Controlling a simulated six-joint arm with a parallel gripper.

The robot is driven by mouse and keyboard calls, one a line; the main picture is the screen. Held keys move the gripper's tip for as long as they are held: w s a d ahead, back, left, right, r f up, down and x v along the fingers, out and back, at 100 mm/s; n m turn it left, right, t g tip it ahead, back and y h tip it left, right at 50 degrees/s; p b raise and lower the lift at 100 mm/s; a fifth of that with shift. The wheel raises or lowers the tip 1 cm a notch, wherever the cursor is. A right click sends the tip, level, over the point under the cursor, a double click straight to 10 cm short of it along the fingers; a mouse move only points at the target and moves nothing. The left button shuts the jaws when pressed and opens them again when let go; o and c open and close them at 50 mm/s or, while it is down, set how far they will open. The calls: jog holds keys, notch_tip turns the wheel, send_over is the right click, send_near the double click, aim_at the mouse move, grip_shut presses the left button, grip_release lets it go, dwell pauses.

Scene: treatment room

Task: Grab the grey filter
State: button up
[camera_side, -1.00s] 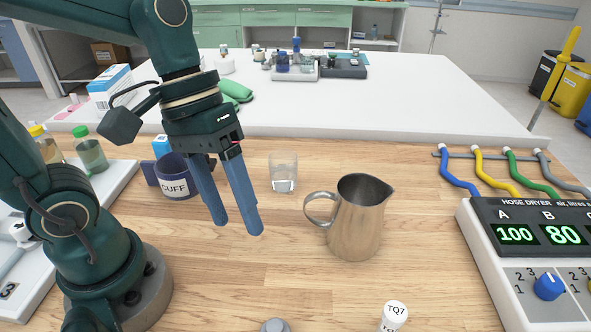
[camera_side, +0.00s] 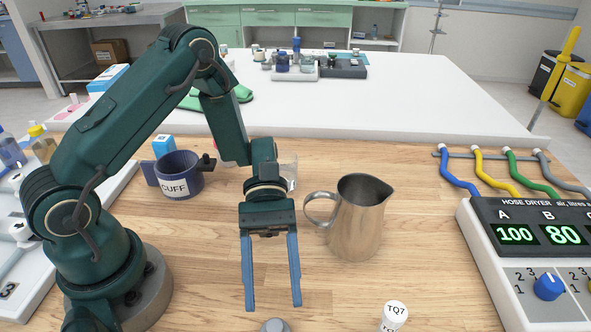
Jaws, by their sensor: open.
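A small grey rounded object (camera_side: 275,326) shows at the bottom edge of the side view, mostly cut off by the frame. It is the only thing in view that could be the grey filter, but I cannot tell for sure. My gripper (camera_side: 273,307) points down just above it in the picture, with its two blue fingers spread wide and nothing between them. The fingertips lie to either side of the grey object in the picture. I cannot tell their height above the table.
A metal jug (camera_side: 357,225) stands close right of my gripper. A white TQ7 vial (camera_side: 393,317) is at the lower right. The hose dryer (camera_side: 530,250) fills the right edge. A cuff holder (camera_side: 178,176) and a partly hidden glass (camera_side: 289,172) stand behind.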

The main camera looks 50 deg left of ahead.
aim_at(274, 320)
jog(key=shift+x, duration=2.55)
jog(key=shift+s, duration=0.1)
jog(key=shift+a, duration=0.1)
grip_shut()
